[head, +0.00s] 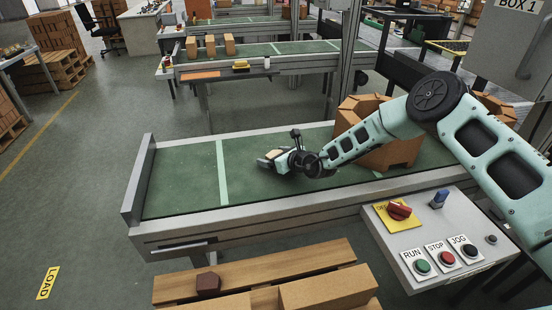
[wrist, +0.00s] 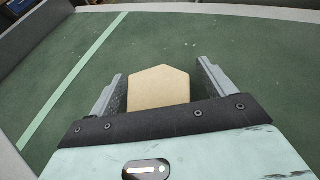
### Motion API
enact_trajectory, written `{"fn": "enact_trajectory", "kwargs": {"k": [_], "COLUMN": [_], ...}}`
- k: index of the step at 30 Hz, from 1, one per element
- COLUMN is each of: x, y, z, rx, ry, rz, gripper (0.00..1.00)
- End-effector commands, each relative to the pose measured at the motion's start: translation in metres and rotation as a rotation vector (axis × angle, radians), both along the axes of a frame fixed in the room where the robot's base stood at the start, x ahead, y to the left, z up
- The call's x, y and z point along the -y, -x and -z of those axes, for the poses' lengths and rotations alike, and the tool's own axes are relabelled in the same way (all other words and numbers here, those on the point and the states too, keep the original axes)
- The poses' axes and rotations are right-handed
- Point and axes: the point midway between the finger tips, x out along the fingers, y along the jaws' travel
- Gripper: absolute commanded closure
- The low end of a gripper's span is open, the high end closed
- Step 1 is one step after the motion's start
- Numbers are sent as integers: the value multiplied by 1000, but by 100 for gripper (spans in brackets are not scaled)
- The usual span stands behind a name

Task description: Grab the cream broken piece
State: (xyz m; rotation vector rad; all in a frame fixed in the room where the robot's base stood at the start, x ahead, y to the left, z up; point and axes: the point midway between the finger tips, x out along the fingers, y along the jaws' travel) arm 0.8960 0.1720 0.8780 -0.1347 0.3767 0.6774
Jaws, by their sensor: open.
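The cream broken piece (wrist: 160,84) lies on the green conveyor belt, its pointed end facing away from my gripper in the wrist view. The near end of the piece is hidden behind the gripper's dark front edge. In the head view my gripper (head: 268,160) is low over the belt, and a small part of the cream piece (head: 273,154) shows at its fingers.
The green belt (head: 180,185) has a pale cross stripe to the left and is clear there. Large orange-brown blocks (head: 400,152) stand behind my arm. A control box (head: 440,235) with buttons is at the front right.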

Motion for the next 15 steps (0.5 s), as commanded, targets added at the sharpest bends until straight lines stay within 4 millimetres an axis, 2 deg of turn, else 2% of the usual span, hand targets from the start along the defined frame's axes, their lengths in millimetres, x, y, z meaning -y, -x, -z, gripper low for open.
{"fn": "enact_trajectory", "kwargs": {"k": [7,8,13,15], "x": [-1,-1,-1,-1], "y": [-1,-1,-1,-1], "z": [1,1,1,1], "rx": [0,0,0,0], "ry": [0,0,0,0], "rz": [-1,-1,-1,0], "gripper": [18,20,68,68]}}
